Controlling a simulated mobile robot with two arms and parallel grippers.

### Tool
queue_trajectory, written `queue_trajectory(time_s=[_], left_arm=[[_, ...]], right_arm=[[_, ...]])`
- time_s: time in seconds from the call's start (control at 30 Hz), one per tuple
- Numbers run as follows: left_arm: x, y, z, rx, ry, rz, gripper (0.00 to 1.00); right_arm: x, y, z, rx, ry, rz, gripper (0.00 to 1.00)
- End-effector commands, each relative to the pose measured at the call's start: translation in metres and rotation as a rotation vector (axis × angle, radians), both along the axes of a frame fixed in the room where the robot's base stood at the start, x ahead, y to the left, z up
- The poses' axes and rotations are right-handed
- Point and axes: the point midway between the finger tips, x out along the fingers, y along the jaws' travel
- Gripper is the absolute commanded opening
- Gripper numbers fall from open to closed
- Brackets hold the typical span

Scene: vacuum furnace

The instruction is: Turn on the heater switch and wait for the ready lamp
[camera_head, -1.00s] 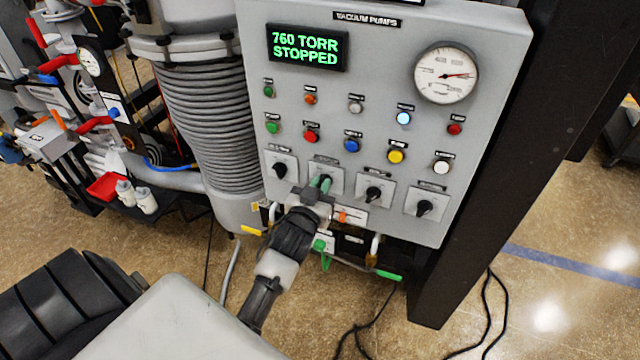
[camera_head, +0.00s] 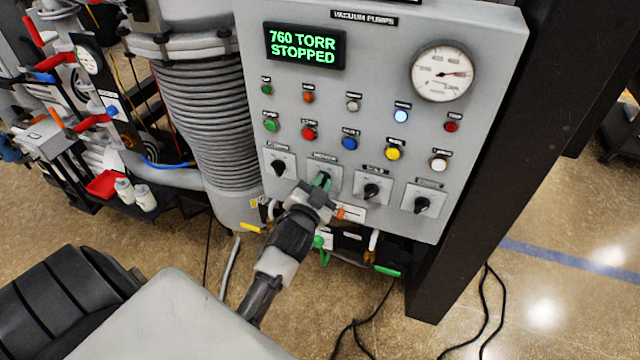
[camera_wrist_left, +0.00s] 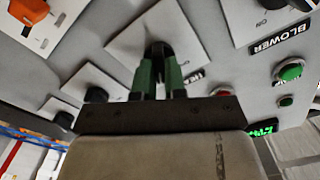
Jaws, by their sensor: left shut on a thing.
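The vacuum pumps panel (camera_head: 480,120) carries a row of black rotary switches. My left gripper (camera_head: 324,181) has its green fingers closed around the knob of the second switch from the left (camera_head: 313,171). In the left wrist view the fingers (camera_wrist_left: 158,75) grip that black knob (camera_wrist_left: 157,47) on its white plate. My right gripper is out of view.
The display (camera_head: 304,47) reads "760 TORR STOPPED". A dial gauge (camera_head: 442,73) is at the upper right. Coloured push buttons sit above the switches. A ribbed column (camera_head: 203,115) stands left of the panel, and a dark post (camera_head: 480,220) right. Cables lie on the floor.

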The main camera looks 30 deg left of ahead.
Motion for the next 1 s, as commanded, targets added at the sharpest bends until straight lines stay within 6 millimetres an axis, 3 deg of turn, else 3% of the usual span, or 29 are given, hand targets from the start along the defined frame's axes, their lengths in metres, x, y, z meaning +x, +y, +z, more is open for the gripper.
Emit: queue_trajectory(time_s=[0.3, 0.33, 0.5, 0.8, 1.0], left_arm=[[0.000, 0.000, 0.000, 0.007, 0.002, 0.000, 0.00], [0.000, 0.000, 0.000, 0.007, 0.002, 0.000, 0.13], [0.000, 0.000, 0.000, 0.005, 0.001, 0.000, 0.37], [-0.002, -0.001, -0.001, 0.003, 0.001, 0.000, 0.37], [-0.029, -0.007, -0.004, 0.002, 0.002, 0.000, 0.37]], right_arm=[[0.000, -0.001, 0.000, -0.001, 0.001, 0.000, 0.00], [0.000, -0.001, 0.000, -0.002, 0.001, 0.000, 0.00], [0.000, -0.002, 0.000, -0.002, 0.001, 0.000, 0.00], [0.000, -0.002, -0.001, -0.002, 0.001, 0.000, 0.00], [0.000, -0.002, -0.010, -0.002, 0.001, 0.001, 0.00]])
